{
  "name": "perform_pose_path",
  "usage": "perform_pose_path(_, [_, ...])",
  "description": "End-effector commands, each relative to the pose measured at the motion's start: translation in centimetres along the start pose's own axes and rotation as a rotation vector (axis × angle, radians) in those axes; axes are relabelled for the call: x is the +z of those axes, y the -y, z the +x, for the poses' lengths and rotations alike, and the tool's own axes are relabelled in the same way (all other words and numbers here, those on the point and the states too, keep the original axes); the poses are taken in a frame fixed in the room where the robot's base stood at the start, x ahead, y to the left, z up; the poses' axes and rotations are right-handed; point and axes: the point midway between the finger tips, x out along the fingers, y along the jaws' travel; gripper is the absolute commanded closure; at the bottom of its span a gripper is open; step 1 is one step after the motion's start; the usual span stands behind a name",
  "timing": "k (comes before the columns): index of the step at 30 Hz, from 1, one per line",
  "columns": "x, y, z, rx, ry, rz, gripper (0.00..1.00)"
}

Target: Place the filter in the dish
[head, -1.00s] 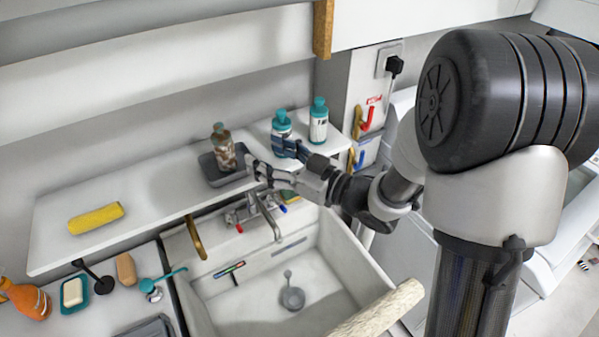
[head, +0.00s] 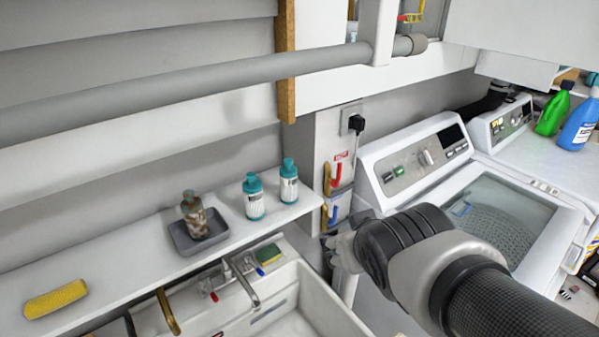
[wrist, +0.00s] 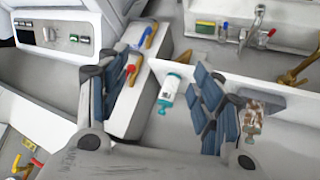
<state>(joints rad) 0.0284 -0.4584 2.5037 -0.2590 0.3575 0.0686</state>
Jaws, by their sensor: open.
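A bottle-like item with brown mottled contents (head: 194,214), likely the filter, stands upright in a shallow grey dish (head: 178,240) on the white shelf. It also shows in the wrist view (wrist: 254,116), beyond my right-hand finger, with part of the dish hidden there. My gripper (wrist: 160,85) is open in the wrist view, its blue-padded fingers wide apart with nothing held between them. In the head view it is right of the shelf, mostly hidden by my arm, and clear of the dish.
Two teal-capped bottles (head: 253,197) (head: 289,181) stand right of the dish. A yellow roll (head: 55,299) lies at the shelf's left. The sink and tap (head: 243,280) are below. A washing machine (head: 440,165) stands right; hooks (head: 331,180) hang on the wall end.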

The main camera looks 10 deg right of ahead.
Motion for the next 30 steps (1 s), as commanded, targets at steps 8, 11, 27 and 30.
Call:
perform_pose_path(8, [9.1,2.9,-7.2,-0.096,0.268,0.121,0.4])
perform_pose_path(11, [10.5,3.7,-8.3,-0.123,0.311,0.133,0.4])
perform_pose_path(27, [11.1,4.0,-8.7,-0.132,0.331,0.135,0.4])
perform_pose_path(30, [11.1,4.0,-8.7,-0.132,0.331,0.135,0.4])
